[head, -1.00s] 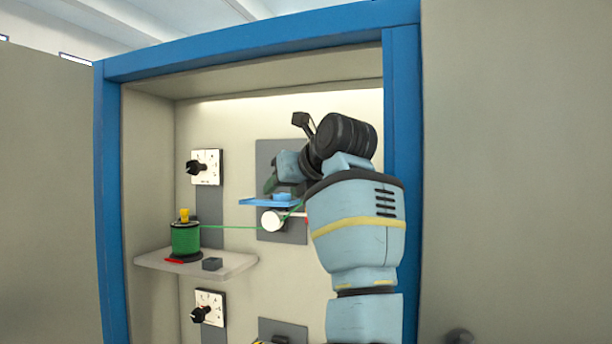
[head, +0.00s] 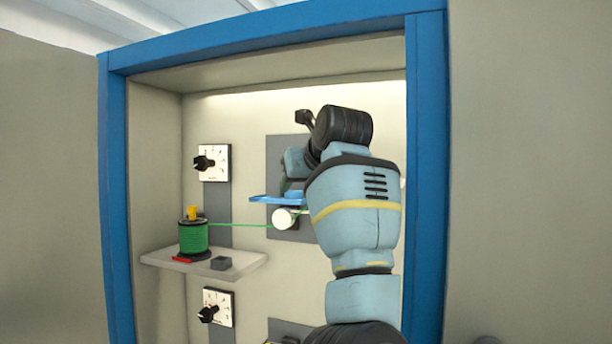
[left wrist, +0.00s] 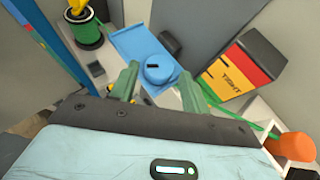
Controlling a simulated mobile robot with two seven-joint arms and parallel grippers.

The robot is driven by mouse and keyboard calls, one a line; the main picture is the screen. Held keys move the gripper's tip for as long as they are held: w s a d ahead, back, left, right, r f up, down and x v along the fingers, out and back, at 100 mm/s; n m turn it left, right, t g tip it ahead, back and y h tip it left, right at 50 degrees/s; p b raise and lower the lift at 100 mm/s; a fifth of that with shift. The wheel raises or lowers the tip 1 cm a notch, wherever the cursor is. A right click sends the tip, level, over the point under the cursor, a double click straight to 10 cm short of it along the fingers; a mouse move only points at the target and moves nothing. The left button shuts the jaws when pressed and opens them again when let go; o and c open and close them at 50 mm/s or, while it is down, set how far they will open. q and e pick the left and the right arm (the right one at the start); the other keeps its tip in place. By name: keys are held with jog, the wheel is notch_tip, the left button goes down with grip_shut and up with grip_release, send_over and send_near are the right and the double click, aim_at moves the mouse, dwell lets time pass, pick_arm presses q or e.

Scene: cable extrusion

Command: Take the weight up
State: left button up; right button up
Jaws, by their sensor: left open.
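A round blue piece (left wrist: 158,70), which looks like the weight, sits on a flat blue tray (left wrist: 130,40) in the left wrist view. My left gripper (left wrist: 159,76) is open, with its two green fingers on either side of the blue piece. I cannot tell whether they touch it. In the head view the tray (head: 262,199) shows beside a white roller (head: 283,218), and my left arm hides the fingers and most of the weight. My right gripper is not in view.
A green cable spool (head: 193,238) stands on a pale shelf (head: 160,259), and its cable runs to the roller. A coloured indicator block marked "TIGHT" (left wrist: 236,68) and an orange part (left wrist: 290,147) are near the gripper. The cabinet's blue frame (head: 426,180) stands to the right.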

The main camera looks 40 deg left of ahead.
aim_at(295, 192)
pick_arm(q)
jog(key=shift+x, duration=1.25)
jog(key=shift+c, duration=0.2)
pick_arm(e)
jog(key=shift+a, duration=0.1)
